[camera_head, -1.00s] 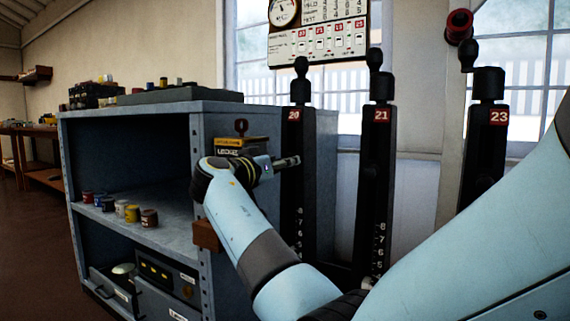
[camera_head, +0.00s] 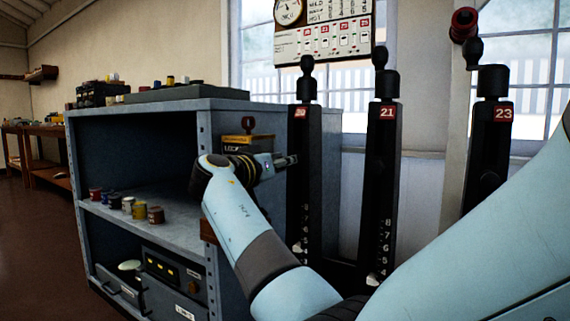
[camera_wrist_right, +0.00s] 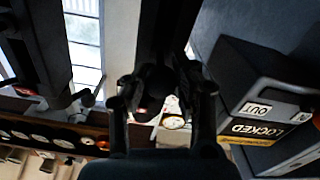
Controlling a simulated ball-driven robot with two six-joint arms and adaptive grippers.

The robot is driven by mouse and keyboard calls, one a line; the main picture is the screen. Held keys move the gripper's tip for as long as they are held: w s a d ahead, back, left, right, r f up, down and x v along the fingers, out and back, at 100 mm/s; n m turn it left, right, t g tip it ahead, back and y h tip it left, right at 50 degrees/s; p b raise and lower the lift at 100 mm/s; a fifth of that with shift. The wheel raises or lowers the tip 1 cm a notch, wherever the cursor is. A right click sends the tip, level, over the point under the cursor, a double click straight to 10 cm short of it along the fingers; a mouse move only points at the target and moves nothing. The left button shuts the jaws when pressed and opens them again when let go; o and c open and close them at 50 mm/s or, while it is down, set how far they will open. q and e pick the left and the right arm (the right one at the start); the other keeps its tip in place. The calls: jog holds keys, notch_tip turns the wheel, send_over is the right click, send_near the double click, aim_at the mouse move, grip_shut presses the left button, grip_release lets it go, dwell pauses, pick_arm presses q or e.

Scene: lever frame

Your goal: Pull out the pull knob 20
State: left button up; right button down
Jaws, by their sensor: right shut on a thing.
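The black unit with the red plate 20 (camera_head: 303,125) stands just right of the grey cabinet, with a round black knob on top (camera_head: 307,64). My right gripper (camera_head: 294,159) is at its front, below the plate. In the wrist view, the fingers of my right gripper (camera_wrist_right: 162,92) stand on both sides of a dark round knob (camera_wrist_right: 158,80) and are shut on it. The knob is dark against a black body, so its outline and travel are hard to tell. My left gripper is in neither current view.
Black unit 21 (camera_head: 385,150) and unit 23 (camera_head: 490,140) stand to the right. The grey cabinet (camera_head: 180,105) is close on the left, with a box marked LOCKED (camera_wrist_right: 258,128) beside my gripper. A gauge board (camera_head: 322,35) hangs above.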

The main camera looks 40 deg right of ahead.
jog(key=shift+a, duration=0.2)
jog(key=c, duration=1.4)
grip_release()
jog(key=o, duration=0.4)
jog(key=shift+r, duration=0.15)
notch_tip(320, 180, up, 10)
jog(key=shift+f, duration=0.15)
pick_arm(q)
jog(key=shift+r, duration=0.2)
jog(key=shift+a, duration=0.1)
